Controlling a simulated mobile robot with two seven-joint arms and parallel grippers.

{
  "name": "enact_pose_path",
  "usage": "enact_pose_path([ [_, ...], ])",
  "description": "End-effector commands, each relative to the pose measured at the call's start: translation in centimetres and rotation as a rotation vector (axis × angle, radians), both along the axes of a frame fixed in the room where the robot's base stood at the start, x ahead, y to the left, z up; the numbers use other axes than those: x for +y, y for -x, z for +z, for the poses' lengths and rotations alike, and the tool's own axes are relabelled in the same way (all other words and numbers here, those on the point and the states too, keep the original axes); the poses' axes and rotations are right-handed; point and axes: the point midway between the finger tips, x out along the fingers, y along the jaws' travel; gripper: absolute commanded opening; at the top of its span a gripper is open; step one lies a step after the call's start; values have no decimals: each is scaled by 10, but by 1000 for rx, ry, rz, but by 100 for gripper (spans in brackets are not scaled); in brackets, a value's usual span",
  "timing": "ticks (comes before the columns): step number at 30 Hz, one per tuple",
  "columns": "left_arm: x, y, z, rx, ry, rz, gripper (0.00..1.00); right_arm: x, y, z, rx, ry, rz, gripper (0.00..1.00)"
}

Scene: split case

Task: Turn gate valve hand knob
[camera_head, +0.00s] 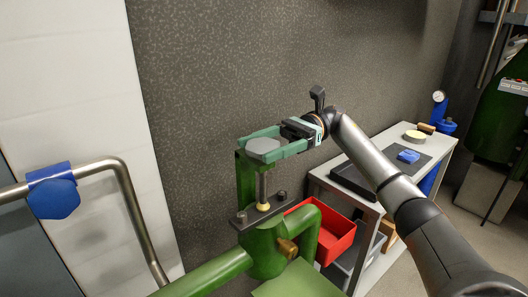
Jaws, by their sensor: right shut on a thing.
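The fingers cover part of the knob's rim. My left gripper is not in view.
A metal pipe (126,190) with a blue tag (53,190) runs along the left. A red bin (335,236) is behind the valve. A grey table (442,143) with small items stands at the right. A speckled wall (220,70) is behind.

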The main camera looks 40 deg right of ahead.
Motion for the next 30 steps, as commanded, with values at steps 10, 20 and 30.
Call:
enact_pose_path([
  [10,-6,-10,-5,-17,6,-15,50,2,0,-1,-2,-2,169,24],
  [20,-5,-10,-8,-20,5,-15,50,1,0,0,-1,-2,216,24],
  [30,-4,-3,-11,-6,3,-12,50,2,0,0,-1,-1,217,81],
])
